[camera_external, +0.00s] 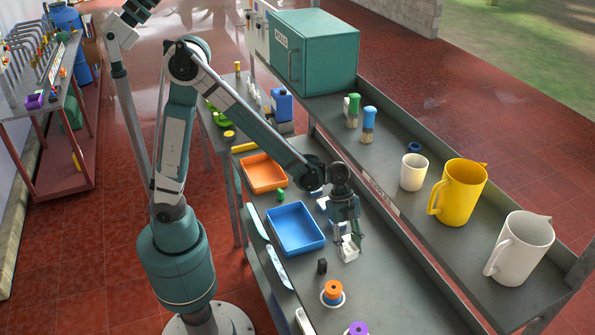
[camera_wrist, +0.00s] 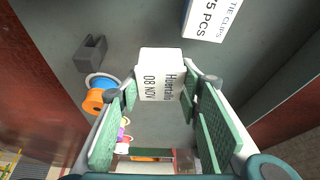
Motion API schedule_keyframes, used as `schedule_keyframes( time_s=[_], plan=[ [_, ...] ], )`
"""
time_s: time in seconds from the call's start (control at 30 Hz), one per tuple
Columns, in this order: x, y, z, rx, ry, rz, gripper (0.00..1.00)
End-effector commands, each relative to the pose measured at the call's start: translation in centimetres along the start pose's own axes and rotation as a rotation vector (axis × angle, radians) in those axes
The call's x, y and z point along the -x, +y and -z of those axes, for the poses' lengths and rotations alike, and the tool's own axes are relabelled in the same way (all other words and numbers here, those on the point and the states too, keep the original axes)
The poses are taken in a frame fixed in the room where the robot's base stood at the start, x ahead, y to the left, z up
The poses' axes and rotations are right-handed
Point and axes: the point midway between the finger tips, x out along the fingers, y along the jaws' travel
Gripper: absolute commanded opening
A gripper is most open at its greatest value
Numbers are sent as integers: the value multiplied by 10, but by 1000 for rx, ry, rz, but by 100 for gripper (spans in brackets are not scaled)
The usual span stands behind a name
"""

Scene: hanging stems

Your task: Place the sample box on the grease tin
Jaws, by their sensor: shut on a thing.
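The sample box seems to be the small white box (camera_wrist: 160,72) with printed text reading "08 NOV" in the wrist view. My gripper (camera_wrist: 163,93) has a fingertip on either side of it and is shut on it. In the external view my gripper (camera_external: 347,236) points down over the bench with the white box (camera_external: 348,250) at its fingertips. I cannot tell whether the box touches the bench. I cannot pick out the grease tin for certain in either view.
A blue tray (camera_external: 295,228) and an orange tray (camera_external: 264,172) lie left of my gripper. A dark block (camera_external: 322,266) and an orange spool (camera_external: 333,290) are nearer the front. A tie-clips box (camera_wrist: 212,18) is close by. Mugs and jugs stand on the raised right shelf (camera_external: 419,222).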

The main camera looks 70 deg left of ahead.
Motion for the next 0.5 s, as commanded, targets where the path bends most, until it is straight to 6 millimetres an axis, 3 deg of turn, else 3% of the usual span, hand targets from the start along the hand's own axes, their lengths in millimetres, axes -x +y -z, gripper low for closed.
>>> schedule_keyframes(
  time_s=[0.5],
  plan=[
    [58,-27,-86,111,-1,46,22]
  ],
)
